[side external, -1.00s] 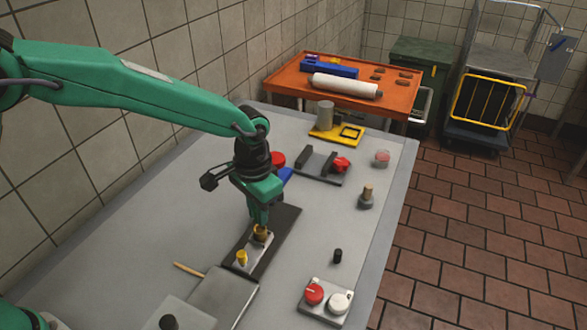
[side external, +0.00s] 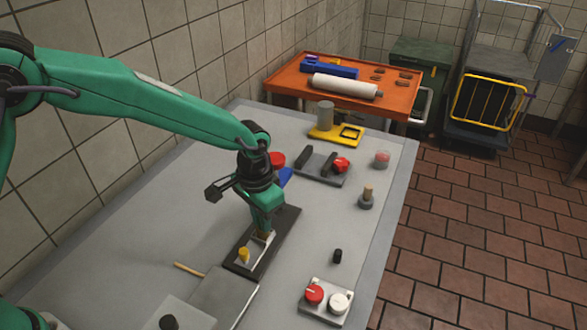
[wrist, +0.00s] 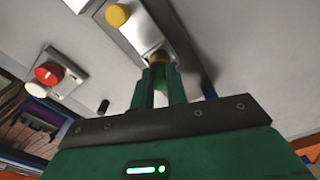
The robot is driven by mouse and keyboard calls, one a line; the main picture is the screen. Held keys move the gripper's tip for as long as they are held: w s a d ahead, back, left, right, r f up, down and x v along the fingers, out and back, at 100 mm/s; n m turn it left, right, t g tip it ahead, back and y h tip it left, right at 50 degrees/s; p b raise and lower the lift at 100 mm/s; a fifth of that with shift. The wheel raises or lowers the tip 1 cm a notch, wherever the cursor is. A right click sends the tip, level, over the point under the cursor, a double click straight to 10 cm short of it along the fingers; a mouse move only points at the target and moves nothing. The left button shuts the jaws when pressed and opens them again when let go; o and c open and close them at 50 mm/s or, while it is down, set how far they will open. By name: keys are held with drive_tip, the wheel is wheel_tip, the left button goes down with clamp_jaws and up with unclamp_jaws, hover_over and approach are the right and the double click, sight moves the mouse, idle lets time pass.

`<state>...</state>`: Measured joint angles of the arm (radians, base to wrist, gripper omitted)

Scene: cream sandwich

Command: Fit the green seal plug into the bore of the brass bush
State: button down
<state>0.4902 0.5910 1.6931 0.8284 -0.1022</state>
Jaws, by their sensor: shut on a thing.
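My gripper (side external: 263,229) points down over a pale metal block (side external: 257,251) on a dark base plate (side external: 289,219). Its fingers also show in the wrist view (wrist: 160,84). They are shut on a small piece, presumably the green seal plug, which the fingers mostly hide. The brass bush (wrist: 159,56) shows at the fingertips in the wrist view. The gripper is right at the bush; whether the plug has entered the bore is hidden. A yellow round-topped peg (side external: 244,255) stands on the same block, nearer the camera; it also shows in the wrist view (wrist: 117,15).
A small black cylinder (side external: 337,256) stands to the right. A box with red and white knobs (side external: 325,303) is at the front right. Behind are a grey fixture with a red knob (side external: 323,168) and a yellow frame (side external: 334,134). A wooden stick (side external: 189,269) lies left.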

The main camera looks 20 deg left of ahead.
drive_tip(key=shift+s+f, duration=0.3)
drive_tip(key=shift+f, duration=0.3)
drive_tip(key=shift+s+f, duration=0.25)
drive_tip(key=shift+f, duration=0.3)
drive_tip(key=c, duration=1.4)
unclamp_jaws()
drive_tip(key=shift+a+g, duration=0.15)
drive_tip(key=shift+g, duration=0.15)
drive_tip(key=shift+r, duration=0.15)
wheel_tip(320, 180, up, 13)
drive_tip(key=shift+w+r, duration=0.15)
drive_tip(key=shift+w, duration=0.05)
